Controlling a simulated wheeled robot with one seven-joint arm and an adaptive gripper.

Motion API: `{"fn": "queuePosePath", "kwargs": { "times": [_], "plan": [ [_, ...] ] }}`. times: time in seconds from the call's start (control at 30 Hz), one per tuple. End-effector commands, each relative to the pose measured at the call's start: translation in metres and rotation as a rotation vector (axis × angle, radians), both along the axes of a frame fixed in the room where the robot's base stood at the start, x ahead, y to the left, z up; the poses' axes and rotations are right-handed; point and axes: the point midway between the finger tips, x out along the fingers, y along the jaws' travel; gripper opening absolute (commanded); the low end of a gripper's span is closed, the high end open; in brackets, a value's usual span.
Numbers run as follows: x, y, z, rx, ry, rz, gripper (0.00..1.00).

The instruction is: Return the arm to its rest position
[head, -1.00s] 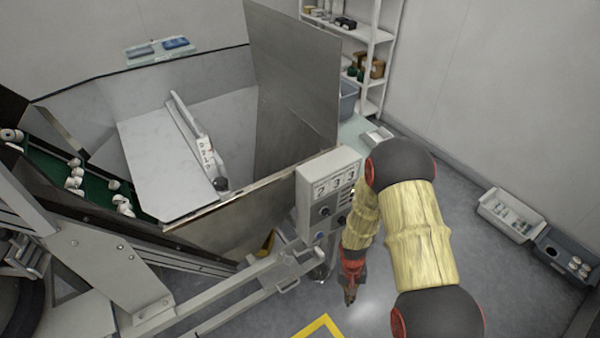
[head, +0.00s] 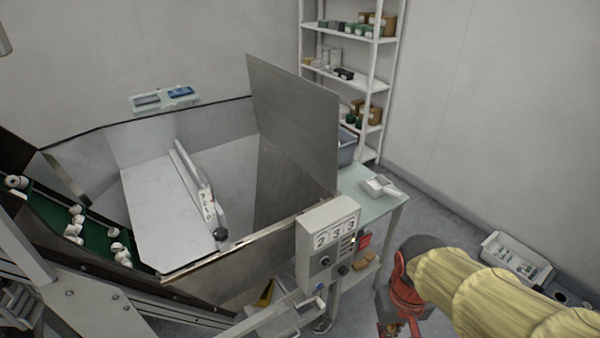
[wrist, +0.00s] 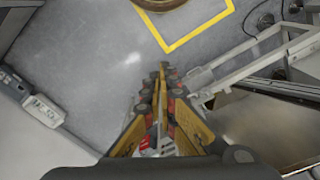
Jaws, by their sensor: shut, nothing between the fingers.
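My gripper (wrist: 162,72) shows in the wrist view with its fingers together and nothing between them. It hangs over bare grey floor, near a yellow floor line. In the head view my arm, in a yellow sleeve, comes in from the lower right. Its red wrist part points down at the bottom edge, right of the control box (head: 328,235), and the fingertips are not clear there.
A large metal hopper (head: 285,130) fills the middle left, with a green conveyor (head: 45,210) of white caps beside it. A small table (head: 385,205), shelves (head: 340,75) and a white bin (head: 512,255) stand beyond. A metal frame (wrist: 240,60) is close on the right in the wrist view.

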Motion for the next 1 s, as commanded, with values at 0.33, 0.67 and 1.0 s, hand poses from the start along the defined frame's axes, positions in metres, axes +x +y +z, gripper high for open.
{"fn": "queuePosePath", "kwargs": {
  "times": [0.33,0.67,1.0],
  "plan": [
    [-0.023,-0.004,0.093,0.016,-0.324,-0.024,0.0],
    [-0.029,-0.006,0.127,0.016,-0.437,-0.033,0.0],
    [-0.028,-0.007,0.127,0.016,-0.435,-0.034,0.0]
  ]
}}
